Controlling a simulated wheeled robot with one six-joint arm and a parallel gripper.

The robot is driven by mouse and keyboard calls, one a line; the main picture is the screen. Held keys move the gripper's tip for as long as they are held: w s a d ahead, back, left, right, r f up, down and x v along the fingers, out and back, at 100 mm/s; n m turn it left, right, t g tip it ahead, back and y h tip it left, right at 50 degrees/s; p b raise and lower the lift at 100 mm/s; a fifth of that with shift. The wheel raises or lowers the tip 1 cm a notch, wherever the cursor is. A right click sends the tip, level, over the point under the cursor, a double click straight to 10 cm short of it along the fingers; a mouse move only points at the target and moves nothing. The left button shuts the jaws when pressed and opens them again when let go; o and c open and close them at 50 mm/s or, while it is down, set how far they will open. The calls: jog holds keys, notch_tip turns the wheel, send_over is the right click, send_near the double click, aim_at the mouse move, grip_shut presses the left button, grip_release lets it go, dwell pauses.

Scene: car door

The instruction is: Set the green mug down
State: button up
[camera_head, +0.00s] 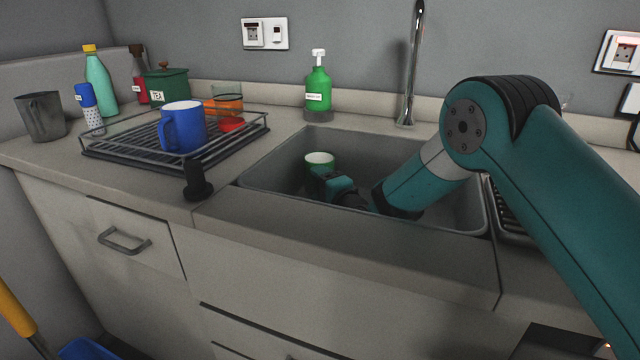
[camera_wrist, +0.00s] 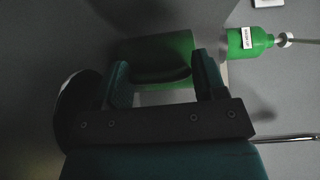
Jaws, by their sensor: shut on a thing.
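The green mug (camera_head: 319,160), pale inside, is inside the sink basin (camera_head: 285,150) toward its back left. It looks upright in the head view, with its lower part hidden by my gripper and the basin shadow. My gripper (camera_head: 322,177) is at the mug's near side, low in the basin. In the wrist view the green mug (camera_wrist: 165,55) is just beyond my gripper (camera_wrist: 160,75), whose two fingers are on either side of its dark handle. The gripper is shut on the mug. I cannot tell whether the mug's base touches the basin floor.
A green soap bottle (camera_head: 318,88) stands behind the sink, left of the tap (camera_head: 411,70). A dish rack (camera_head: 130,155) with a blue mug (camera_head: 183,126) stands on the counter to the left. A small black object (camera_head: 196,182) is near the counter's front edge.

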jog(key=shift+f+b, duration=0.35)
jog(key=shift+f, duration=0.1)
dwell(0.4)
jog(key=o, duration=1.5)
jog(key=shift+o, duration=0.4)
jog(key=shift+f, duration=0.2)
jog(key=shift+s, duration=0.15)
jog(key=b+v, duration=0.1)
jog(key=v, duration=0.5)
jog(key=shift+s+d+b, duration=0.25)
jog(key=shift+b, duration=0.05)
jog(key=shift+s+d+r, duration=0.15)
jog(key=shift+s+r, duration=0.05)
jog(key=shift+s, duration=0.1)
